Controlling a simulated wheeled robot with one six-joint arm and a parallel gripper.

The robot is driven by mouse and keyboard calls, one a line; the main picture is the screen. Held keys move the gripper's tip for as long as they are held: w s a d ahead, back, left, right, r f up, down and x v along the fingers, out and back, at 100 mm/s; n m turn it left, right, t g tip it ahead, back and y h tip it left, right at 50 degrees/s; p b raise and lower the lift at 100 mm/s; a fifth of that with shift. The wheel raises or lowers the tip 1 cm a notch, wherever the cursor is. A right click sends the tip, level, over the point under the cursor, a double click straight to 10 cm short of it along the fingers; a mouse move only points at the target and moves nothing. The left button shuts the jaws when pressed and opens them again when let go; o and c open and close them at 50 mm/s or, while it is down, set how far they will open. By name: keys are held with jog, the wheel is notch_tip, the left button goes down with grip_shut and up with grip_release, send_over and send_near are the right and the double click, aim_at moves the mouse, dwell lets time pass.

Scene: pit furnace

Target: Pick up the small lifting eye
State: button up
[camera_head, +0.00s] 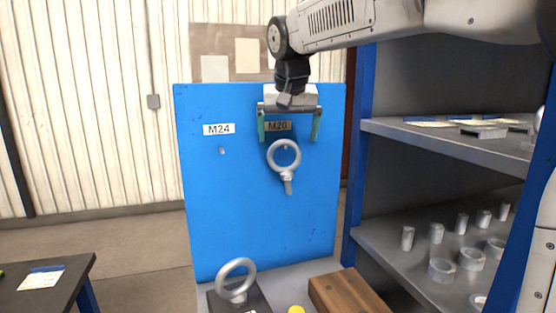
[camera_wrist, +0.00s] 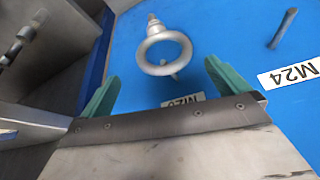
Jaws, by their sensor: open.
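A small grey lifting eye (camera_head: 284,160) hangs by its ring on the blue board (camera_head: 225,220), its threaded shank pointing down, under the M20 label (camera_head: 278,126). In the wrist view the lifting eye (camera_wrist: 164,52) shows with its ring toward my gripper. My gripper (camera_head: 289,136) is open and empty, with its green fingertips in front of the board just above the ring. In the wrist view my gripper (camera_wrist: 158,86) has one finger to each side of the ring's line, and neither touches it. A larger lifting eye (camera_head: 236,280) stands below on a dark block.
An empty peg (camera_head: 222,150) sits under the M24 label (camera_head: 218,129). A grey shelf unit (camera_head: 400,133) with several metal parts stands close on the right. A wooden block (camera_head: 345,293) lies below the board. A dark table (camera_head: 75,270) is at left.

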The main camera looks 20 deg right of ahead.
aim_at(285, 140)
jog(key=x, duration=0.4)
jog(key=a+x, duration=0.1)
jog(key=x, duration=0.2)
jog(key=shift+s+f, duration=0.1)
jog(key=shift+s, duration=0.1)
jog(key=c, duration=1.3)
jog(key=shift+o, duration=0.2)
jog(key=shift+r, duration=0.45)
notch_tip(285, 140, up, 3)
jog(key=shift+s+r, duration=0.1)
jog(key=s, duration=1.6)
jog(key=shift+r, duration=0.5)
